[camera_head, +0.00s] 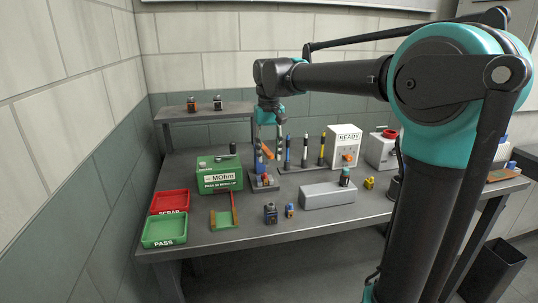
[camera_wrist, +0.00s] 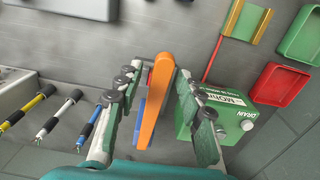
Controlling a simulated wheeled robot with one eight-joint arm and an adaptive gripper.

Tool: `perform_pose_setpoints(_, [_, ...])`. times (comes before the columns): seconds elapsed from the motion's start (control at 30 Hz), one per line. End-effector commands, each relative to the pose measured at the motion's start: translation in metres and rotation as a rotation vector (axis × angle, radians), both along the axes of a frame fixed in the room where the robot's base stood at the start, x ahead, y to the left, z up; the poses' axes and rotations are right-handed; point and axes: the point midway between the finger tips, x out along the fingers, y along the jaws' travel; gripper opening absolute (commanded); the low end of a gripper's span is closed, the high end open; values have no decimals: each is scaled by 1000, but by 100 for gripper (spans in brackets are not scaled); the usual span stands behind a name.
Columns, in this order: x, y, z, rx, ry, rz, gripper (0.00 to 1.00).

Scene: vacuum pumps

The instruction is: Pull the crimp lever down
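The crimp lever is an orange bar (camera_wrist: 157,100), seen from above in the wrist view. In the head view its orange part (camera_head: 267,152) shows above the small dark crimp stand (camera_head: 264,184) on the bench. My gripper (camera_wrist: 160,73) is open, with one grey finger on each side of the lever. Gaps show between the fingers and the lever; whether a fingertip touches it I cannot tell. In the head view my gripper (camera_head: 268,147) points down at the stand, and its fingers partly hide the lever and post.
A green MOhm tester (camera_head: 219,174) stands close on the left. A rack with upright coloured tools (camera_head: 304,150) and a READY box (camera_head: 343,145) stand to the right. A grey block (camera_head: 327,196) lies in front right. Red SCRAP (camera_head: 170,200) and green PASS (camera_head: 164,230) trays sit front left.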

Motion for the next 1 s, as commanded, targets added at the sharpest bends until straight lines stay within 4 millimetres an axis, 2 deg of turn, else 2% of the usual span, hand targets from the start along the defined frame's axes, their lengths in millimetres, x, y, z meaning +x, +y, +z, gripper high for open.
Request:
perform_pose_setpoints(0.37, [0,0,-6,0,0,0,38])
perform_pose_setpoints(0.67, [0,0,-6,0,0,0,2])
perform_pose_setpoints(1.0, [0,0,-6,0,0,0,0])
